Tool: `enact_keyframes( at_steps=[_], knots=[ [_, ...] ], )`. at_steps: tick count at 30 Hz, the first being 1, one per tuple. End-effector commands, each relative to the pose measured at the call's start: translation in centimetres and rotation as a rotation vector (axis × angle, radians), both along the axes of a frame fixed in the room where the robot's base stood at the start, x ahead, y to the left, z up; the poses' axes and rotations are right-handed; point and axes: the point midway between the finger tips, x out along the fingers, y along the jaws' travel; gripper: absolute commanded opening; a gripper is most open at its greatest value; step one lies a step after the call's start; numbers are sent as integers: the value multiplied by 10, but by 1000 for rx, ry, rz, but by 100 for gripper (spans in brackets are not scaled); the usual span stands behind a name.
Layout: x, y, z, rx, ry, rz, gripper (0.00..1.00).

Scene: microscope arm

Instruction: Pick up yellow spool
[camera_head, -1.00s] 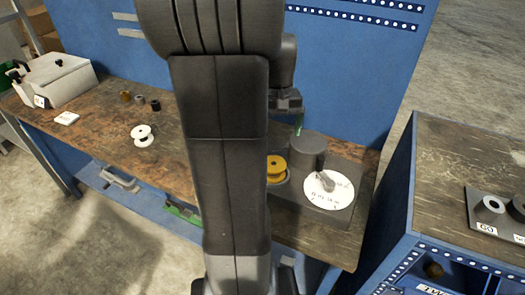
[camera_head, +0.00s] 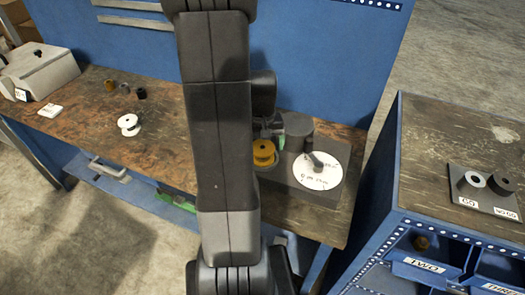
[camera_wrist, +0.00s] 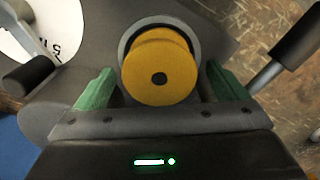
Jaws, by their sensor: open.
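The yellow spool (camera_head: 264,153) sits on the dark grey fixture (camera_head: 312,195) on the wooden bench, left of the white disc. In the wrist view the yellow spool (camera_wrist: 160,67) is large and central, seen on its flat face with a dark centre hole, inside a light round rim. My gripper (camera_wrist: 155,88) is open, its green fingers on either side of the spool with gaps showing. I cannot tell how far above the spool the fingertips are. In the head view my gripper (camera_head: 268,133) is partly hidden by my arm, just above and behind the spool.
A grey cylinder (camera_head: 298,130) and a white disc (camera_head: 318,171) with writing share the fixture. A white spool (camera_head: 129,124) and small cylinders lie left on the bench (camera_head: 85,135). A blue cabinet (camera_head: 395,170) with GO and NO GO pieces stands right.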

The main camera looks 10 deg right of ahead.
Motion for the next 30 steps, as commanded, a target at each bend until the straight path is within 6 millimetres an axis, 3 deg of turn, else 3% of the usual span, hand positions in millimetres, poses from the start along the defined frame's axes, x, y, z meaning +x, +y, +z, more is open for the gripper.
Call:
enact_keyframes(
  at_steps=[4,11,19,21,30],
  knots=[
    [-1,0,-11,0,2,0,92],
    [0,0,-12,0,0,0,92],
    [0,0,-12,0,0,0,43],
    [0,0,-11,0,-1,0,39],
    [1,0,-3,-1,-5,0,39]
  ],
)
